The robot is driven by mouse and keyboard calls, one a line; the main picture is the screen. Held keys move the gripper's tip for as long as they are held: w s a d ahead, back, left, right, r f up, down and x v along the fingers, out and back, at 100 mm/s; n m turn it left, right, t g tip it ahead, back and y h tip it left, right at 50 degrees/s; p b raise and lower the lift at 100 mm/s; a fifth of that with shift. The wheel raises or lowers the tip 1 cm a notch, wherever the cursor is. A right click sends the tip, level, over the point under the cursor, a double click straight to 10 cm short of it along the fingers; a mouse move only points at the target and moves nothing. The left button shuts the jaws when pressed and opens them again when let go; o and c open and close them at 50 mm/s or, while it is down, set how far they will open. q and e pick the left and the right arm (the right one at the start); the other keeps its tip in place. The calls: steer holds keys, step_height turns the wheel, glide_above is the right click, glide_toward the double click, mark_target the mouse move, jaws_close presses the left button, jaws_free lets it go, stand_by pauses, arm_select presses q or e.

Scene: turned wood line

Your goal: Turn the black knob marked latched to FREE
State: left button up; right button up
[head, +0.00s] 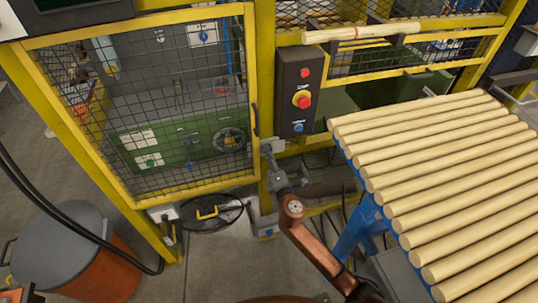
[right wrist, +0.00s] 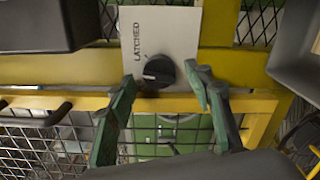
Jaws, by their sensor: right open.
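The black knob (right wrist: 158,71) is round, on a pale plate (right wrist: 172,32) fixed to a yellow rail. LATCHED is printed sideways on the plate, above and left of the knob in the right wrist view. A white mark on the knob points left in that view. I cannot read FREE there. My right gripper (right wrist: 163,77) is open, with one green finger on each side of the knob; I see no clear contact. In the head view my right gripper (head: 272,160) is at the yellow post beside the mesh door, and the knob cannot be made out. My left gripper is not in view.
The yellow-framed mesh door (head: 135,105) is left of my right gripper. A black control box (head: 298,92) with red and blue buttons is just above it. A rack of wooden rods (head: 440,165) stands to the right. A grey-lidded bin (head: 62,245) is at the lower left.

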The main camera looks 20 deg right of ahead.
steer(key=s, duration=1.1)
steer(key=shift+s+d, duration=0.15)
steer(key=shift+d, duration=0.05)
steer(key=shift+c, duration=0.3)
